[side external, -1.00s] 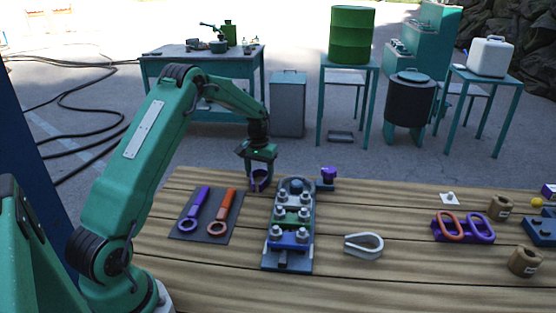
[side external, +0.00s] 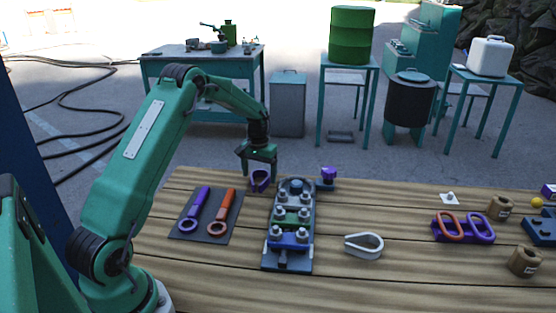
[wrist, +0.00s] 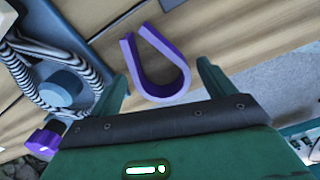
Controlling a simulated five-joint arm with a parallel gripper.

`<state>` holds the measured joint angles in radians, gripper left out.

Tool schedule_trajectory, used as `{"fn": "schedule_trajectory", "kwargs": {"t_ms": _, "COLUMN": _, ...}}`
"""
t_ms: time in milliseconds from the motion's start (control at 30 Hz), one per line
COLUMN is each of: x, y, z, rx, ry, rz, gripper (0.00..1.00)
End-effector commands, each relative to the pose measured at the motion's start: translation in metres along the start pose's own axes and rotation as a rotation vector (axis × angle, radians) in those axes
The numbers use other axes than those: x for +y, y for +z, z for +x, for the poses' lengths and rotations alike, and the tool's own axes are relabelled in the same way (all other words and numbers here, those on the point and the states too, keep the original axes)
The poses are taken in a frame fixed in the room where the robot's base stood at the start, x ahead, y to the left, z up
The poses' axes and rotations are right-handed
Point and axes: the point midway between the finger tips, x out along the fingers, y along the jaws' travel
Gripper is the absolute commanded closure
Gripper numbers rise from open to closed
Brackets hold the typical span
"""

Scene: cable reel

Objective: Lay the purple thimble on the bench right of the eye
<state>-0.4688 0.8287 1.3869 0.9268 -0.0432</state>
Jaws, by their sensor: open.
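The purple thimble (side external: 260,182) is a U-shaped piece near the far bench edge, left of the clamp fixture in the side view. In the wrist view the thimble (wrist: 186,78) shows flat against the wood, between my fingers and apart from them. My gripper (side external: 260,172) is open just above and around it; its two fingers also show in the wrist view (wrist: 161,84). The eye (wrist: 93,62), a black-and-white striped loop around a blue post, is left of the thimble in the wrist view, with a gap of bare wood between them.
The clamp fixture (side external: 283,256) with several bolts stands mid-bench. A dark mat (side external: 219,227) with purple and orange wrenches lies left of it. A pale thimble (side external: 363,250) lies to its right. Purple and orange links (side external: 464,228) are farther right. Wood in between is clear.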

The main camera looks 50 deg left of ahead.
Motion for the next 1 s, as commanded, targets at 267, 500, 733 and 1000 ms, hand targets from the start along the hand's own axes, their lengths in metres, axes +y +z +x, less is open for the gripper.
{"fn": "schedule_trajectory", "kwargs": {"t_ms": 267, "x": 0.000, "y": -0.001, "z": -0.027, "rx": 0.004, "ry": 0.000, "rz": 0.000, "gripper": 0.18}}
{"fn": "schedule_trajectory", "kwargs": {"t_ms": 500, "x": 0.000, "y": -0.001, "z": -0.066, "rx": 0.005, "ry": 0.000, "rz": 0.000, "gripper": 0.18}}
{"fn": "schedule_trajectory", "kwargs": {"t_ms": 733, "x": 0.000, "y": -0.001, "z": -0.100, "rx": 0.004, "ry": 0.000, "rz": 0.000, "gripper": 0.18}}
{"fn": "schedule_trajectory", "kwargs": {"t_ms": 1000, "x": 0.000, "y": 0.000, "z": -0.119, "rx": 0.001, "ry": 0.000, "rz": 0.000, "gripper": 0.18}}
